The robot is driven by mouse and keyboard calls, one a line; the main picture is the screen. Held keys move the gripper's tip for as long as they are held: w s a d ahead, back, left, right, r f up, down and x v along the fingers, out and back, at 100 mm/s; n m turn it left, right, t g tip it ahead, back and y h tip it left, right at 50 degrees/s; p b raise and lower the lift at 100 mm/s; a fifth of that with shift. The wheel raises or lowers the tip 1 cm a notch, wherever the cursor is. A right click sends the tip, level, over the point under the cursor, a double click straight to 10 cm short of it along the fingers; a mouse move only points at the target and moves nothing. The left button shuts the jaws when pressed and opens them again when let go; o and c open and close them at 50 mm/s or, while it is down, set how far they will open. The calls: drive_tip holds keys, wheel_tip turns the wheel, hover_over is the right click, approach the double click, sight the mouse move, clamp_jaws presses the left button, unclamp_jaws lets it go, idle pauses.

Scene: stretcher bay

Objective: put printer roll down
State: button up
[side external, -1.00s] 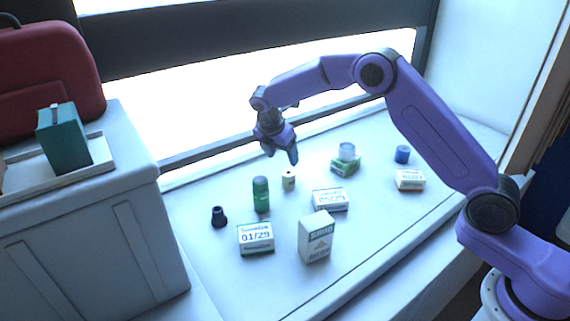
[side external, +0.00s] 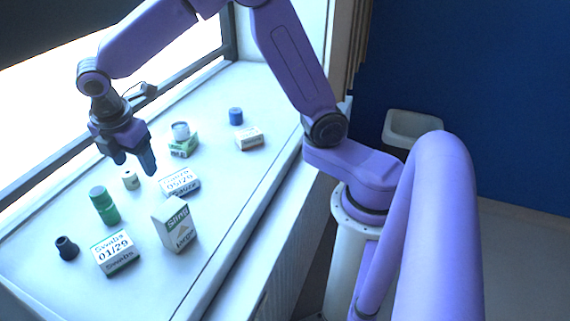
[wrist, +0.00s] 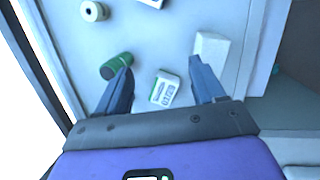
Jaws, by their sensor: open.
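The printer roll, a small pale cylinder with a dark hole in its top (side external: 130,180), stands upright on the white bench top. It also shows at the upper left of the wrist view (wrist: 93,11). My gripper (side external: 134,165) is open and empty, raised above the bench near the roll. In the wrist view my fingers (wrist: 163,88) are spread wide, with the roll beyond them to the upper left and not between them. No finger touches the roll.
Around the roll stand a green bottle (side external: 104,206), a dark cone-like piece (side external: 67,248), the 01/29 swabs box (side external: 116,252), a tall white box (side external: 175,224) and the 05/29 box (side external: 180,182). Farther back are a clear-topped jar (side external: 180,131), a blue cap (side external: 236,116) and another box (side external: 249,139).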

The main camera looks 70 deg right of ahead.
drive_tip(key=s+d+m+y, duration=0.1)
drive_tip(key=s+d+m, duration=0.2)
drive_tip(key=s, duration=1.1)
drive_tip(key=s+d+m+g+y, duration=0.1)
drive_tip(key=s+d+m, duration=0.2)
drive_tip(key=s, duration=1.2)
drive_tip(key=d, duration=0.3)
drive_tip(key=shift+s+d, duration=0.25)
